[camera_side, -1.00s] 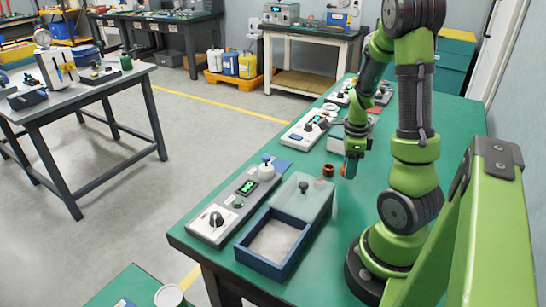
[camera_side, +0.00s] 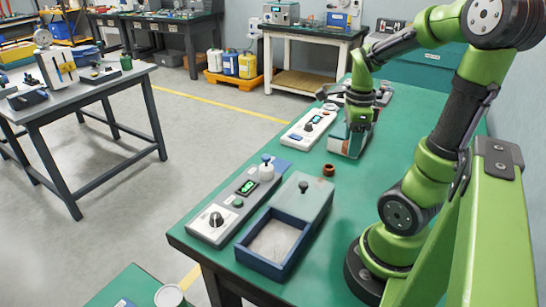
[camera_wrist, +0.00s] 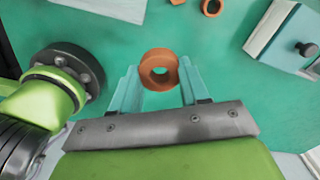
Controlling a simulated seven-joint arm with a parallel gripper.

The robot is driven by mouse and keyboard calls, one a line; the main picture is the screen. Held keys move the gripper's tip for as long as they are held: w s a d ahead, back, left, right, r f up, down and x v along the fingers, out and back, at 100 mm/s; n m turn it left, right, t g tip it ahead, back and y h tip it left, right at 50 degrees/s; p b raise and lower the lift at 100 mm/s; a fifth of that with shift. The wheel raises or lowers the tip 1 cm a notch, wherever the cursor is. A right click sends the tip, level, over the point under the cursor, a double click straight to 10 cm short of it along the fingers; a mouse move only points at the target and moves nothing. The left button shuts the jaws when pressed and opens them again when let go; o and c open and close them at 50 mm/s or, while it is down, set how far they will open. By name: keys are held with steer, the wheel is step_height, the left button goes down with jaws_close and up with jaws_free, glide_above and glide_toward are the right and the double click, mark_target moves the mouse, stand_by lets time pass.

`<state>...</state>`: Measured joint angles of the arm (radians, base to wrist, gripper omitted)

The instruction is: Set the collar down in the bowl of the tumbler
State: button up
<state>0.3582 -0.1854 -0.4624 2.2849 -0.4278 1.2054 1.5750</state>
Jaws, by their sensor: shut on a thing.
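In the wrist view my gripper (camera_wrist: 160,88) is shut on the collar (camera_wrist: 159,69), an orange-brown ring held between the two pale teal fingers at their tips. Its hole shows. I cannot pick out the tumbler's bowl with certainty; the arm and gripper cover part of that area.
A second brown ring (camera_side: 328,170) lies on the bench, and it shows in the wrist view (camera_wrist: 212,6). A blue-rimmed box (camera_side: 292,218) with a knobbed grey lid stands nearer. Control units (camera_side: 307,127) line the left edge. Bare green bench (camera_side: 370,190) lies between them and my base.

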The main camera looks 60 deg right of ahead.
steer(key=w+a+n, duration=0.4)
steer(key=w+a, duration=0.3)
steer(key=a, duration=0.1)
steer(key=n, duration=0.9)
glide_above(268, 253)
step_height(268, 253, down, 4)
step_height(268, 253, down, 9)
steer(key=shift+f, duration=0.1)
steer(key=o, duration=1.2)
steer(key=shift+f, duration=0.1)
